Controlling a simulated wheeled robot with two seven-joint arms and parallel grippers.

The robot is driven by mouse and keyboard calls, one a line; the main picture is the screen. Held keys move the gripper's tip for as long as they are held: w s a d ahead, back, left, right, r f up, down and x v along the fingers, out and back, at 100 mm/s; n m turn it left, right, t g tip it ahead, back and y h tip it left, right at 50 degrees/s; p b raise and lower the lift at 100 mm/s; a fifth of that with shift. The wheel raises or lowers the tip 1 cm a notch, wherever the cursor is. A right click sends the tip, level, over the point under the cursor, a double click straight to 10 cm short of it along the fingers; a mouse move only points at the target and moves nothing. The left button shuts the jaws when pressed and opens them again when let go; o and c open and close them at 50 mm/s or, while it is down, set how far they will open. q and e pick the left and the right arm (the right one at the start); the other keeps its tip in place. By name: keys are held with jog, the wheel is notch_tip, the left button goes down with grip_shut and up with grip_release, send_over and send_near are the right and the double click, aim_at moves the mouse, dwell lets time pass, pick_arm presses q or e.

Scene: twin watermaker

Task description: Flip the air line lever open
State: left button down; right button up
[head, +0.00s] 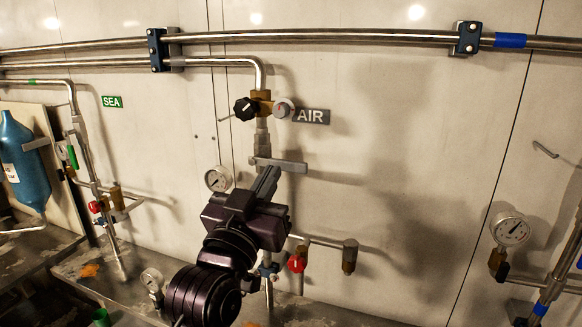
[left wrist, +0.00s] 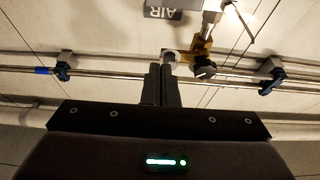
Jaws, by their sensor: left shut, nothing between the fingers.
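The air line is a steel pipe that comes down beside the grey AIR sign (head: 311,116). A grey bar-shaped lever (head: 285,165) lies across this pipe, nearly level, with its longer end to the right. My left gripper (head: 268,178) is shut and empty, its fingers pointing up just in front of and below the lever. I cannot tell whether they touch it. In the left wrist view the shut fingers (left wrist: 161,84) point up the picture toward the brass valve (left wrist: 200,45), and the sign (left wrist: 172,10) shows upside down. My right gripper is out of view.
A black knob (head: 246,109) and a round silver fitting (head: 284,108) sit above the lever. A gauge (head: 218,179) is left of my gripper, and a red knob (head: 296,264) is below right. The wall panel right of the lever is clear.

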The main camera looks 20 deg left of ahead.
pick_arm(q)
jog(key=shift+w, duration=0.1)
jog(key=shift+w, duration=0.1)
notch_tip(320, 180, up, 4)
jog(key=f+p, duration=0.1)
jog(key=p, duration=0.4)
send_over(290, 164)
jog(key=s, duration=0.2)
jog(key=shift+d+f, duration=0.15)
jog(key=shift+f, duration=0.85)
jog(key=shift+d+f, duration=0.15)
jog(key=shift+f, duration=0.8)
